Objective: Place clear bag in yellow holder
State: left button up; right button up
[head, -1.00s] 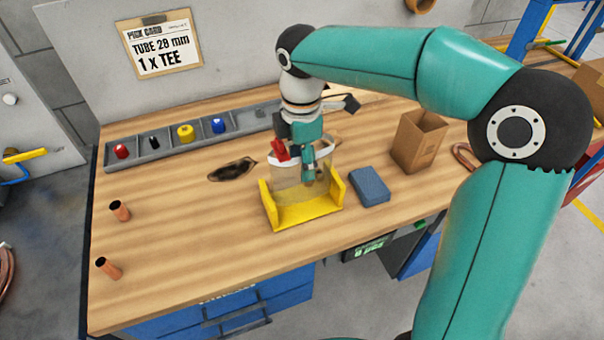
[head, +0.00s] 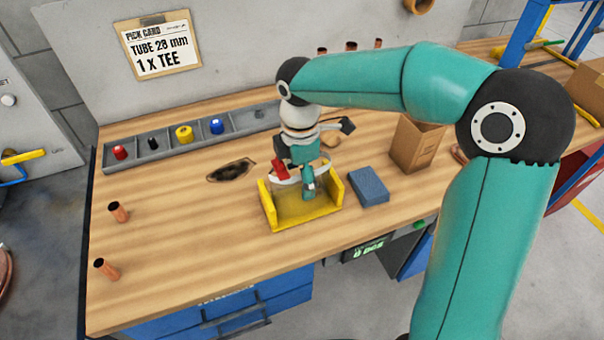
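The clear bag (head: 293,199) has a pale rim and stands between the side walls of the yellow holder (head: 305,220), at the middle front of the wooden bench. My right gripper (head: 296,183) points down from above at the bag's rim and appears shut on it; the contact is small and partly hidden by the fingers. The bag's lower part is down inside the holder; I cannot tell whether it touches the bottom. My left gripper is not in view.
A blue block (head: 370,186) lies right of the holder, with an open cardboard box (head: 416,143) behind it. A dark flat patch (head: 231,170) lies to the left. A grey parts tray (head: 180,150) runs along the back.

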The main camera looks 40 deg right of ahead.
notch_tip(320, 180, up, 12)
jog(key=shift+p, duration=0.45)
dwell(0.4)
jog(key=shift+r, duration=0.1)
